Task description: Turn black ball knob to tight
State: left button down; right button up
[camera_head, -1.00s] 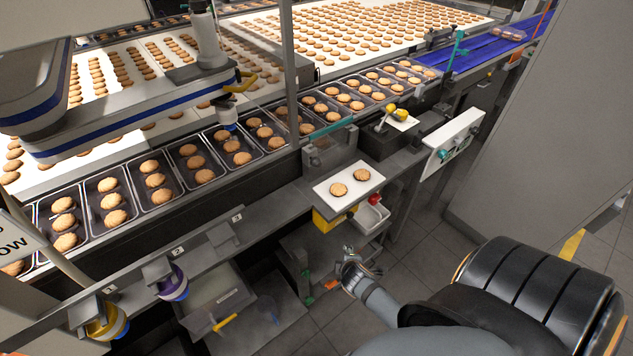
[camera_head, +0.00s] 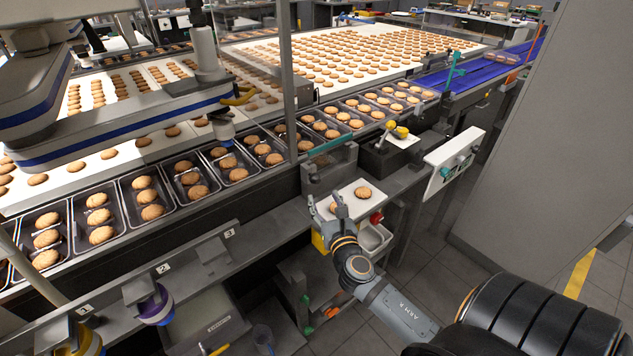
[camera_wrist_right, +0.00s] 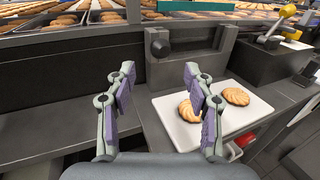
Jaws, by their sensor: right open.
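The black ball knob (camera_wrist_right: 160,47) sits on the front of a grey bracket (camera_wrist_right: 190,68) in the right wrist view. In the head view the bracket (camera_head: 338,168) stands at the edge of the conveyor, and the knob is too small to make out clearly. My right gripper (camera_head: 324,203) is open and empty in front of the bracket. In the right wrist view its two fingers (camera_wrist_right: 159,72) are spread, with the knob beyond them and between their tips, apart from both. My left gripper is not in view.
A white board (camera_wrist_right: 225,124) with two biscuits lies just right of the gripper. A yellow ball-ended lever (camera_head: 401,132) stands farther right. Black trays of biscuits (camera_head: 168,196) line the conveyor behind. A red button (camera_head: 376,218) is beside the board.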

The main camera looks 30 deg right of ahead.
aim_at(317, 181)
jog(key=x, duration=0.8)
jog(key=shift+w+d+f+p, duration=0.1)
jog(key=shift+w+p, duration=0.25)
grip_shut()
